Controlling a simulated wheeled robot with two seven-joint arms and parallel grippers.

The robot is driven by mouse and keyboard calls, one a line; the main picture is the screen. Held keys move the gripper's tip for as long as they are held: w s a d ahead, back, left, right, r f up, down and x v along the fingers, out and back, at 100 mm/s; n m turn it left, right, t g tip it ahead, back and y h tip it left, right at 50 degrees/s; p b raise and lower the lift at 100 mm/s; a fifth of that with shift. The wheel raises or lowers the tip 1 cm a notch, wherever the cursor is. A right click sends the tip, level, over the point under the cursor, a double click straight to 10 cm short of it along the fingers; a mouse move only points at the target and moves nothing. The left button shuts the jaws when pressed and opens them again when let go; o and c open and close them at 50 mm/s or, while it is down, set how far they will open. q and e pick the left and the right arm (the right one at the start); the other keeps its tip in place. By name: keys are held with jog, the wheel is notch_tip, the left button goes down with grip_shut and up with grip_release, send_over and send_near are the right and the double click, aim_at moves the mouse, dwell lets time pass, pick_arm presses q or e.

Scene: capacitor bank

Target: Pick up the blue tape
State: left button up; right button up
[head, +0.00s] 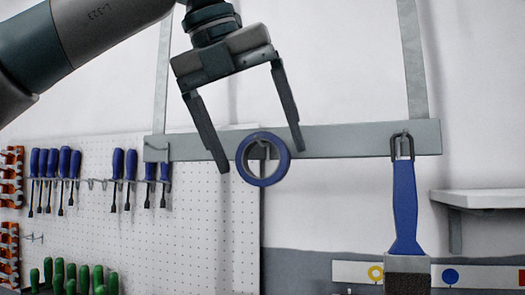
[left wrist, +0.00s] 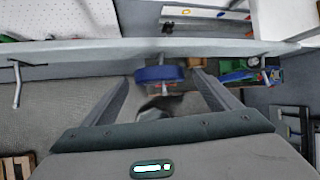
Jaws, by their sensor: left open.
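The blue tape (head: 244,172) is a ring-shaped roll that hangs on a hook of the grey metal bar in the head view. It also shows in the left wrist view (left wrist: 160,74), seen edge-on from above, between the finger ends. My left gripper (head: 261,160) is open, with its fingers pointing down and one on each side of the tape. In the head view both fingers look apart from the roll; how far they are from it in depth is hard to tell. My right gripper is in neither view.
The grey bar (head: 345,140) runs along the wall behind the tape. A blue-handled brush (head: 405,205) hangs from it at right. A white pegboard (head: 190,220) with several blue screwdrivers (head: 118,165) is at left. A white shelf (head: 485,199) juts out at far right.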

pick_arm(q)
jog(key=shift+x, duration=0.95)
jog(key=c, duration=1.1)
